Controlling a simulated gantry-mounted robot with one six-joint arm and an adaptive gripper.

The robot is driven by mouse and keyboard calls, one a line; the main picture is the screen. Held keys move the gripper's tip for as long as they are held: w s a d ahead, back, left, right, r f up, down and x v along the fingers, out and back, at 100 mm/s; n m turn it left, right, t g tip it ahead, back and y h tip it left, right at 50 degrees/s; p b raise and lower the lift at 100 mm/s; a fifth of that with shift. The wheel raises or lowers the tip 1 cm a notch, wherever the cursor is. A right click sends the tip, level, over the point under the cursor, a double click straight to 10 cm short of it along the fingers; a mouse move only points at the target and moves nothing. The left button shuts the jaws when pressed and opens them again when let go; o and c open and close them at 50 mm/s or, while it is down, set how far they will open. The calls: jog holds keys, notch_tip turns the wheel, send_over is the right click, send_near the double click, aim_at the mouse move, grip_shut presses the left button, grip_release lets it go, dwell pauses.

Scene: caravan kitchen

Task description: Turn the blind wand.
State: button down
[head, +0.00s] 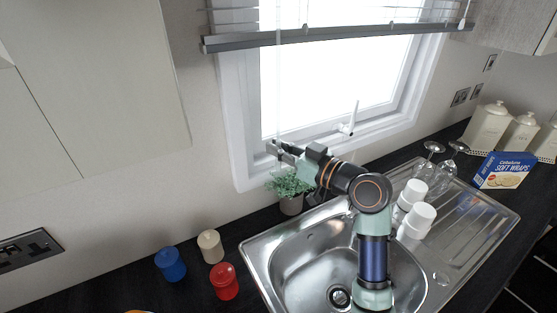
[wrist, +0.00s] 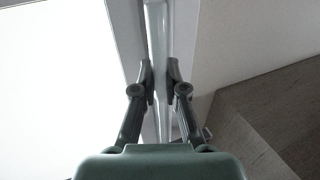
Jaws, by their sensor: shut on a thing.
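The blind wand (head: 278,95) is a thin pale rod hanging down in front of the window from the left part of the blind. In the wrist view the wand (wrist: 158,40) runs upright between my fingers. My gripper (head: 274,149) is at the wand's lower part, near the window's lower left corner. In the wrist view my gripper (wrist: 160,82) has a finger on each side of the wand and is shut on it. The raised blind (head: 330,32) has a grey bottom rail across the top of the window.
A potted plant (head: 290,190) stands just below my gripper. A steel sink (head: 300,245) with white cups (head: 416,218) and wine glasses lies to the right. Blue (head: 170,263), beige and red jars stand at left. A window handle (head: 349,122) sticks out on the frame.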

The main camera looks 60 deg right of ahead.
jog(key=shift+f+n+t+y+b, duration=0.15)
jog(key=shift+n+y+b, duration=0.3)
jog(key=shift+y, duration=0.25)
jog(key=shift+f+n+t+y+b, duration=0.15)
jog(key=shift+n+y+b, duration=0.2)
jog(key=shift+y+b, duration=0.25)
jog(key=shift+r, duration=0.15)
jog(key=c, duration=1.2)
grip_release()
jog(key=s+a, duration=0.1)
jog(key=s, duration=1.1)
